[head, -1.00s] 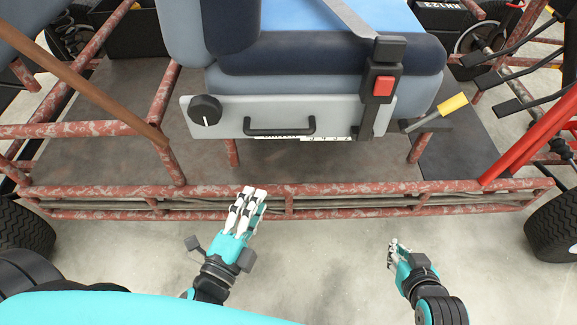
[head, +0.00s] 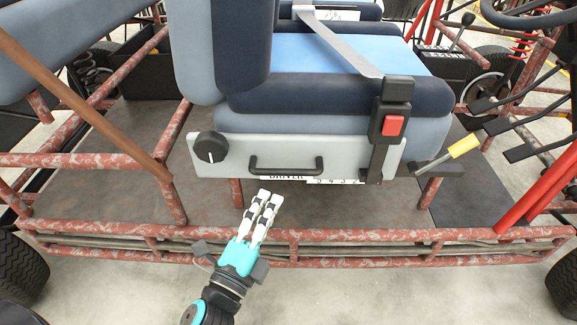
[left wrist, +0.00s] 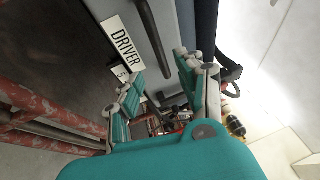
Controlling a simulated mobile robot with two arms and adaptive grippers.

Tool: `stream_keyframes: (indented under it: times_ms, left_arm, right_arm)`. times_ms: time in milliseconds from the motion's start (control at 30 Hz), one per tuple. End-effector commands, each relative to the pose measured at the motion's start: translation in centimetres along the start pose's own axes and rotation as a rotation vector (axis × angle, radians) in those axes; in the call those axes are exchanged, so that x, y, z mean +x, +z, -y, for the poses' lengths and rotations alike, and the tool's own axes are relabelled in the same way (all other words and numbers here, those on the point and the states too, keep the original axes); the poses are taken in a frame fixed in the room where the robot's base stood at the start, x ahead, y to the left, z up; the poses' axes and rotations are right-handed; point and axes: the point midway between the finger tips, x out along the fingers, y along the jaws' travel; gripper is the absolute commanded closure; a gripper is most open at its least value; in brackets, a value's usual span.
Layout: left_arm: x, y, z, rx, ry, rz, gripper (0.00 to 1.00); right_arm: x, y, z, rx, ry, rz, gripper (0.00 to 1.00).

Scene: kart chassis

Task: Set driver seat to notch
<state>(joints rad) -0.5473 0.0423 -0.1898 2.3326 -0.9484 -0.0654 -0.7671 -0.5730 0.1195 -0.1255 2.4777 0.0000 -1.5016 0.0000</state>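The driver seat (head: 335,98) is blue with a grey side panel (head: 228,170). A black bar handle (head: 287,168) sits low on the panel; it also shows in the left wrist view (left wrist: 154,38). Below it are a DRIVER label (left wrist: 124,43) and a partly hidden strip of notch numbers (head: 336,181). I cannot tell which notch is set. My left gripper (head: 267,199) is below and slightly left of the handle, apart from it. In the left wrist view its fingers (left wrist: 158,78) are spread and empty. My right gripper is out of view.
A round black knob (head: 210,147), a belt buckle with a red button (head: 393,125) and a yellow-gripped lever (head: 463,147) flank the handle. A rusty red frame rail (head: 350,237) runs across below the seat. Black pedals (head: 530,148) are at the right.

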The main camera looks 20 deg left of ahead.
Motion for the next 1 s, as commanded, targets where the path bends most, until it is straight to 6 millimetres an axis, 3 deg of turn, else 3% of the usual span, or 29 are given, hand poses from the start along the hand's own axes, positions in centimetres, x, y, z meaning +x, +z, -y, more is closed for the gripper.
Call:
stream_keyframes:
  times_ms: [67, 300, 500, 933, 1000]
  left_arm:
    - [1.5, 0.0, 0.3, 0.004, -0.003, -0.002, 0.62]
    - [6.2, 0.0, 0.2, 0.002, -0.003, -0.001, 0.62]
    - [8.8, 0.0, 0.0, 0.001, -0.001, -0.001, 0.62]
    - [9.8, 0.0, -0.1, 0.0, 0.001, 0.0, 0.62]
    - [9.8, 0.0, 0.0, 0.0, 0.001, 0.0, 0.7]
  right_arm:
    - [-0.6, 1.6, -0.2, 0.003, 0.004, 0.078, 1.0]
    - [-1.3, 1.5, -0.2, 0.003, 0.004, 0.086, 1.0]
    - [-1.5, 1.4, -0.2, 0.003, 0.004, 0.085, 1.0]
    - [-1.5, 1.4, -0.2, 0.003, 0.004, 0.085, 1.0]
    - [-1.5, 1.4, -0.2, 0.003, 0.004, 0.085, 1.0]
